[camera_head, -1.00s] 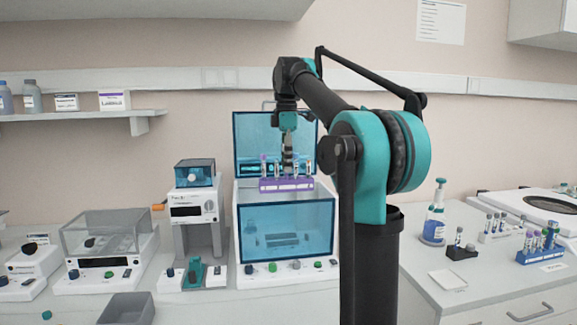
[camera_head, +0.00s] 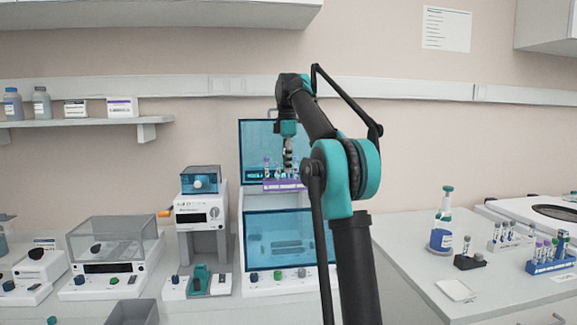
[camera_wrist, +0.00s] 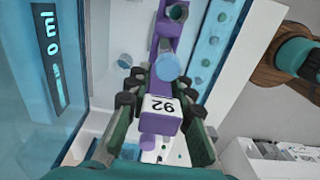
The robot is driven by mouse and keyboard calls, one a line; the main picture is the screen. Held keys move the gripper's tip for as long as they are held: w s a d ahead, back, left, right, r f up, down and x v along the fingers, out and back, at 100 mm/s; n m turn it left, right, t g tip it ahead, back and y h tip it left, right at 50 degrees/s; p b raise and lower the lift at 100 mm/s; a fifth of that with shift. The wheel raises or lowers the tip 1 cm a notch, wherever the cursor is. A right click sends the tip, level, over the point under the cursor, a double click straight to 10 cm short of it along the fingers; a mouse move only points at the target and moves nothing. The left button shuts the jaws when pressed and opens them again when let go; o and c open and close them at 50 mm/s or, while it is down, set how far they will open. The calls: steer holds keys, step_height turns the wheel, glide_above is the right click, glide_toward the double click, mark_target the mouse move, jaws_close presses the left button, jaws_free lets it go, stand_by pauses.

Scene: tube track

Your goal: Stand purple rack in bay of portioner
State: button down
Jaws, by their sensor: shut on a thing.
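The purple rack (camera_head: 284,185) holds several tubes and hangs above the portioner (camera_head: 291,203), a white cabinet with a blue see-through front window and a raised blue lid. My gripper (camera_head: 288,160) is shut on the rack, its fingers on both sides of a block with a white label reading 92. In the wrist view the rack (camera_wrist: 164,50) runs away from my gripper (camera_wrist: 160,108) above the portioner's open top. The blue panel with a display (camera_wrist: 45,60) is at the left. The inside of the bay is mostly hidden by the rack and front window.
A white dispenser device (camera_head: 200,212) with a blue top stands close to the portioner's left. A clear-lidded machine (camera_head: 115,245) is farther left. On the right bench are a blue bottle (camera_head: 442,225), a black tube holder (camera_head: 470,258) and a blue tube rack (camera_head: 548,258).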

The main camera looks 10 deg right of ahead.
step_height(320, 180, down, 20)
steer(key=shift+s+f, duration=0.15)
steer(key=shift+f, duration=0.1)
stand_by(0.9)
steer(key=shift+f, duration=1.3)
stand_by(2.7)
steer(key=c, duration=1.2)
jaws_free()
step_height(320, 180, up, 12)
